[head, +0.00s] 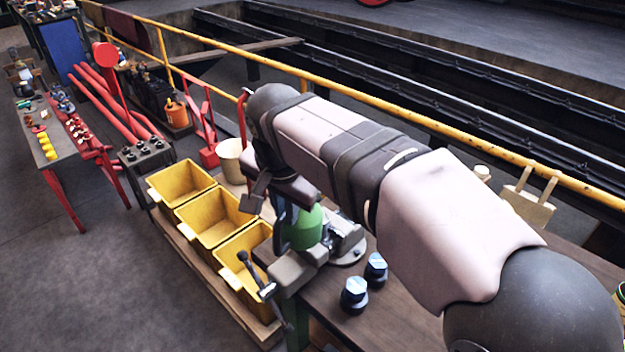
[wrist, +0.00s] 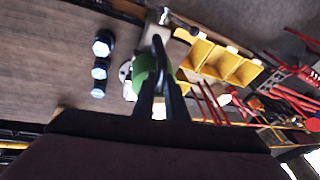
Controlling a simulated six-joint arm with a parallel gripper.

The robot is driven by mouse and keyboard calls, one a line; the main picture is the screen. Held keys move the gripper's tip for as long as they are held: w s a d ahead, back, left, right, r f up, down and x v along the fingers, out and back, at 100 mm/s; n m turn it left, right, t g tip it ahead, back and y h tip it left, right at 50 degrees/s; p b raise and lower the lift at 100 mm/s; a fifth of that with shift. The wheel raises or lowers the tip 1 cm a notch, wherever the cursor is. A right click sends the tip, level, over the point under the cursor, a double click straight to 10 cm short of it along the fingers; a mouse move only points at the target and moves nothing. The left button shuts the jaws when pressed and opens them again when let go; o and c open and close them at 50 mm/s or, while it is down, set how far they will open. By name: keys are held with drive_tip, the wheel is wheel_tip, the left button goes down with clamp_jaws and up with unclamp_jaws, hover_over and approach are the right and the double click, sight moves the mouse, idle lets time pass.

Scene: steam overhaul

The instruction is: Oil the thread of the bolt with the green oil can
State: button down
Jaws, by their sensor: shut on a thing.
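The green oil can (head: 306,229) hangs under my gripper (head: 283,222), upright as far as I can tell, above the bench vise (head: 299,266). In the wrist view the dark fingers of my gripper (wrist: 158,48) are closed together on the can, whose green body (wrist: 143,70) shows beside and behind them. The can's spout is hidden. Two dark bolts with blue tops, a front bolt (head: 354,293) and a rear bolt (head: 376,268), stand on the bench right of the vise. The wrist view shows three such pieces in a row (wrist: 100,70). Which bolt has the exposed thread, I cannot tell.
Three yellow bins (head: 215,218) stand left of the vise. A cream bucket (head: 230,160) is behind them. The vise handle (head: 257,275) sticks out at the front. A yellow rail (head: 400,103) runs behind the bench (head: 340,318). The bench front by the bolts is clear.

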sight(280, 252)
drive_tip(key=s+f+n+b, duration=0.1)
drive_tip(key=s+f+b, duration=0.1)
drive_tip(key=s, duration=0.6)
drive_tip(key=shift+s+a+f+y, duration=0.3)
drive_tip(key=shift+a+f, duration=0.15)
drive_tip(key=shift+f, duration=0.2)
drive_tip(key=shift+w+d+r+g+y+p, duration=0.1)
drive_tip(key=shift+w+r+g+y+p, duration=0.2)
drive_tip(key=shift+g+p, duration=0.6)
drive_tip(key=shift+r+g+y+p, duration=0.1)
drive_tip(key=shift+r+g+p, duration=0.35)
drive_tip(key=shift+p, duration=0.85)
drive_tip(key=shift+w+d+r+g+y+p, duration=0.2)
drive_tip(key=shift+w+g+y+p, duration=0.25)
drive_tip(key=shift+g+p, duration=0.5)
drive_tip(key=shift+w+d+r+g+y+p, duration=0.15)
drive_tip(key=shift+w+r+g+p, duration=0.35)
drive_tip(key=shift+p, duration=1.15)
drive_tip(key=shift+w+d+r+g+y+p, duration=0.15)
drive_tip(key=shift+r+p, duration=0.5)
drive_tip(key=shift+p, duration=1)
drive_tip(key=shift+s+a+f+b, duration=0.15)
drive_tip(key=shift+s+f+b, duration=0.05)
drive_tip(key=shift+f+b, duration=0.15)
